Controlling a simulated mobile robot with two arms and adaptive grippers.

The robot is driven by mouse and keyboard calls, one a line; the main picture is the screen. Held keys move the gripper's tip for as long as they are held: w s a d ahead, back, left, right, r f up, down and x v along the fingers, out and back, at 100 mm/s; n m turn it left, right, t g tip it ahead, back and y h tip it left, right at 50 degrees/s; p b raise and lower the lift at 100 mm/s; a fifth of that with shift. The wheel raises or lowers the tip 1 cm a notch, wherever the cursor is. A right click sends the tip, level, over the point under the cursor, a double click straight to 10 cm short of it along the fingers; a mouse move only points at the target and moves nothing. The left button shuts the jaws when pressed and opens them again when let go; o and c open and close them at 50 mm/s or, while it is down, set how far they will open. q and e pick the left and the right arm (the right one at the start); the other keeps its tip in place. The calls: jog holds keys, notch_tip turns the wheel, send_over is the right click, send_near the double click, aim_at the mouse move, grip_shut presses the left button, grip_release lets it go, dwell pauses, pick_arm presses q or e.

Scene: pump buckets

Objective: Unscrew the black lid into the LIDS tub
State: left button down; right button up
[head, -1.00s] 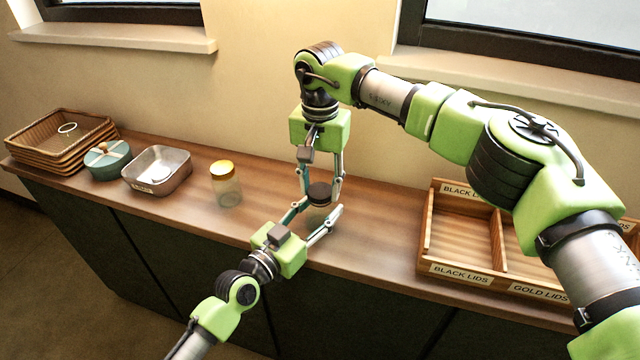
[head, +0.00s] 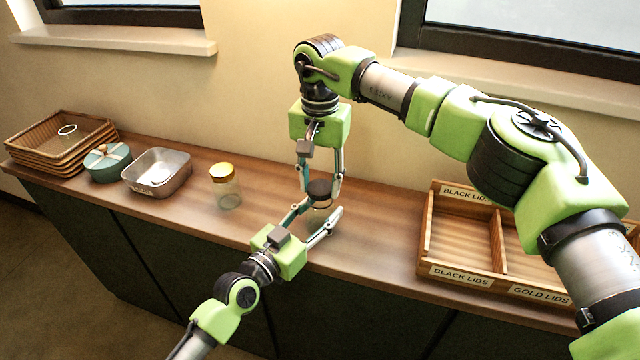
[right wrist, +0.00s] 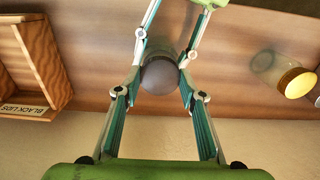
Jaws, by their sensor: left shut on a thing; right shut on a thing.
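The black lid (head: 319,188) is between the fingers of my right gripper (head: 320,184), which is shut on it from above. In the right wrist view the lid (right wrist: 160,75) is a dark disc between the fingertips. A clear glass jar (head: 322,203) is under the lid, mostly hidden by fingers. My left gripper (head: 318,220) is shut on the jar from the front. I cannot tell whether lid and jar still touch. The LIDS tub (head: 173,184) is a grey metal tub on the left of the counter, with a small label and something white inside.
A jar with a gold lid (head: 225,190) stands between the LIDS tub and my grippers. A teal round pot (head: 107,166) and stacked wicker baskets (head: 62,140) are at far left. A wooden divided tray (head: 425,235) labelled BLACK LIDS and GOLD LIDS is at right.

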aim_at(320, 187)
jog(key=shift+r, duration=0.35)
jog(key=shift+r, duration=2)
pick_arm(q)
jog(key=c, duration=1.1)
grip_release()
jog(key=shift+s, duration=0.1)
